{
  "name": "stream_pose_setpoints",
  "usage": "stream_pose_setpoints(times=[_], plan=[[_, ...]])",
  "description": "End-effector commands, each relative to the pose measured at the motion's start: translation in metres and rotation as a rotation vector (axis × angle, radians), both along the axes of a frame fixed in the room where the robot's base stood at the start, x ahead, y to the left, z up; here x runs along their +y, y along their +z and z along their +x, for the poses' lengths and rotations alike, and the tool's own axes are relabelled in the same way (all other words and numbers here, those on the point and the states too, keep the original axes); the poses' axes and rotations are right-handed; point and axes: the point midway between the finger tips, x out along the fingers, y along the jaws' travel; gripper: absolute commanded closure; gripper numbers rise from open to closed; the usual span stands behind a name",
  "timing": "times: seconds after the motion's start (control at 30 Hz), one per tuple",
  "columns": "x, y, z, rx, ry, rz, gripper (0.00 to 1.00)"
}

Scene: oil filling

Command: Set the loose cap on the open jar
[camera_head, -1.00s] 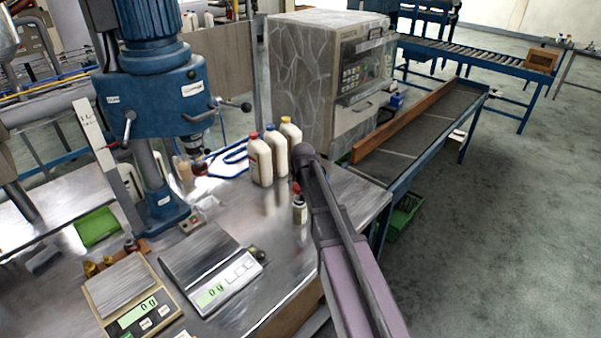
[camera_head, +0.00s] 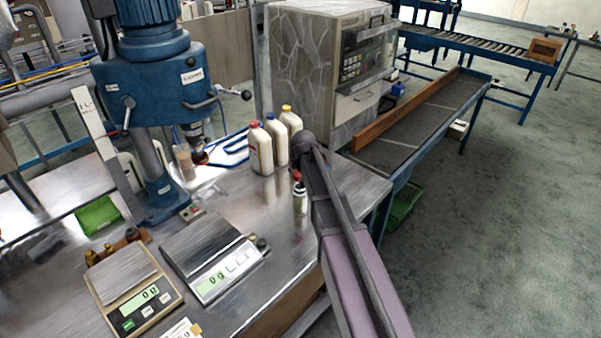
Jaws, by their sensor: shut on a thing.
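A small white jar (camera_head: 300,203) stands on the metal bench, just left of my arm. A small red cap-like piece (camera_head: 297,176) shows at its top; I cannot tell whether it rests on the jar or is apart from it. My dark arm links rise from the bottom right and end in a rounded joint just above and right of the jar. My gripper's fingers cannot be made out and seem hidden behind the arm, so what they hold is hidden too.
Several white bottles (camera_head: 261,150) stand behind the jar. Two scales (camera_head: 135,288) (camera_head: 215,262) reading 0 g lie at the front left. A blue drill press (camera_head: 155,85) stands at the left, a stone-patterned machine (camera_head: 310,75) behind. The bench's right edge is close to the jar.

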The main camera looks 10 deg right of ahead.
Motion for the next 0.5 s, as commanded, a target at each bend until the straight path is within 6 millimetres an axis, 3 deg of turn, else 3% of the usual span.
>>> stream_pose_setpoints(times=[0.5], plan=[[-0.001, -0.027, 0.0, 0.0, -0.001, 0.0, 0.47]])
